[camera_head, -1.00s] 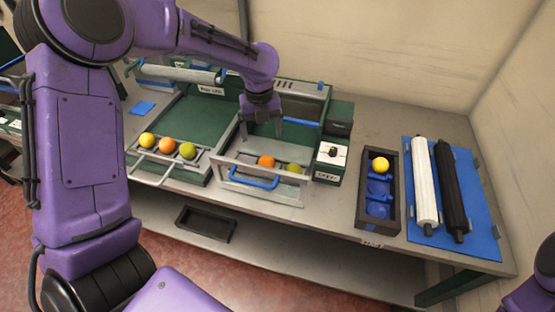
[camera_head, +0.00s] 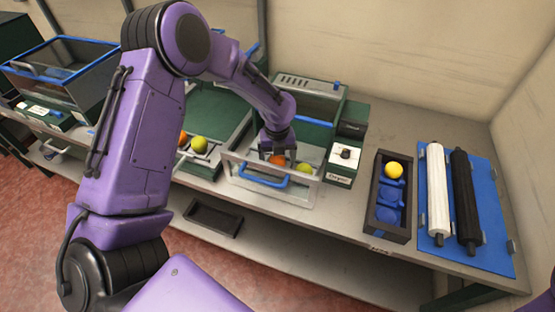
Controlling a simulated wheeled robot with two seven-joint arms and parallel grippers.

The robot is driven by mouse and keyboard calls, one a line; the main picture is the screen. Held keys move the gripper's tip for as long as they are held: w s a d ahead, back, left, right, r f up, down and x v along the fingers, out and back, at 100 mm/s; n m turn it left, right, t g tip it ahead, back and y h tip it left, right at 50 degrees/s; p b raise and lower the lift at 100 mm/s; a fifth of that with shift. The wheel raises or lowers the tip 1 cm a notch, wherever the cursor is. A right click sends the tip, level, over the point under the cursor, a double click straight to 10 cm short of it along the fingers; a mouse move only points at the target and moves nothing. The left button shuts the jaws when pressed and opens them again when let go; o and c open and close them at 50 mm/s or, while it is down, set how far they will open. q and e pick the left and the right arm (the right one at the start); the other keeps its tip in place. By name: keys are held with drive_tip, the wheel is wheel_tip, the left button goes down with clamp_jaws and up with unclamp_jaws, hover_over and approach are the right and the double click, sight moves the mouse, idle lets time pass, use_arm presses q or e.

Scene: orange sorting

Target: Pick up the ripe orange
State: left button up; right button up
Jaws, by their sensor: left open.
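An orange-coloured fruit (camera_head: 277,161) lies in the metal drawer with a blue handle (camera_head: 262,181) at the middle of the bench. A yellow-green fruit (camera_head: 304,170) lies to its right in the same drawer. My left gripper (camera_head: 277,152) points down over the orange-coloured fruit, open, with its fingers close beside it. I cannot tell whether they touch it. Another orange-coloured fruit (camera_head: 182,138) and a yellow-green one (camera_head: 200,144) sit in the left tray, partly behind my left arm. My right gripper is out of view.
A dark box (camera_head: 376,213) with a yellow fruit (camera_head: 394,170) and blue cups stands to the right. Beyond it a white roller (camera_head: 438,195) and a black roller (camera_head: 466,200) lie on a blue mat (camera_head: 495,235). A control box (camera_head: 344,160) stands beside the drawer.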

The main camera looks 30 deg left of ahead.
use_arm(q)
drive_tip(key=c, duration=1.2)
